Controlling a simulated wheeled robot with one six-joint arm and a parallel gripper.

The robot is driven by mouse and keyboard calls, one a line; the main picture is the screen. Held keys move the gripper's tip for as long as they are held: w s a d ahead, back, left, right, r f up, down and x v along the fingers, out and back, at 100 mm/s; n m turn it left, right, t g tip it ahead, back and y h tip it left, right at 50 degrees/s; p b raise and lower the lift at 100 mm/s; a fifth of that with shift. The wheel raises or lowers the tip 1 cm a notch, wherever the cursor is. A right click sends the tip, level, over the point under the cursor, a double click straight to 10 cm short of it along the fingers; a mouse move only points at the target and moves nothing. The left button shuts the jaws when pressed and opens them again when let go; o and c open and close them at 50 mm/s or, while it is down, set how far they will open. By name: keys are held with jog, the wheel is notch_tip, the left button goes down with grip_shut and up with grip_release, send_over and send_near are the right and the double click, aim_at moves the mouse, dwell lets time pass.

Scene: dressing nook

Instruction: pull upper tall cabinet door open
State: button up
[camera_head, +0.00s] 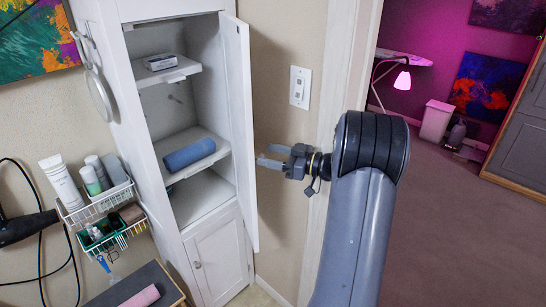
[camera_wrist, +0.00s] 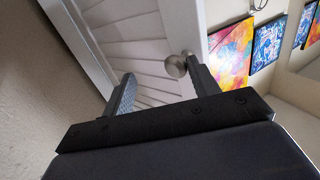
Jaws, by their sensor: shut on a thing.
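The upper tall cabinet door (camera_head: 237,120) stands wide open, swung out to the right of the white cabinet. Its slatted face (camera_wrist: 145,58) shows in the wrist view. The round metal door knob (camera_wrist: 177,66) lies between my fingers, right by the right fingertip. My gripper (camera_head: 264,156) is at the door's outer side, shut on the door; it also shows in the wrist view (camera_wrist: 162,70). The fingers stand apart there, and the exact contact is hard to tell. The knob is hidden in the head view.
The open cabinet holds a small box (camera_head: 160,62) and a blue roll (camera_head: 190,154) on its shelves. The lower cabinet door (camera_head: 215,258) is shut. A wall switch (camera_head: 300,87) and door frame (camera_head: 340,60) are close behind my gripper. A wire rack (camera_head: 103,212) hangs at left.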

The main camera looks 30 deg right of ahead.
jog(key=shift+d, duration=0.15)
jog(key=b+v, duration=0.2)
jog(key=v, duration=0.8)
jog(key=shift+s+b, duration=0.35)
jog(key=shift+d, duration=0.1)
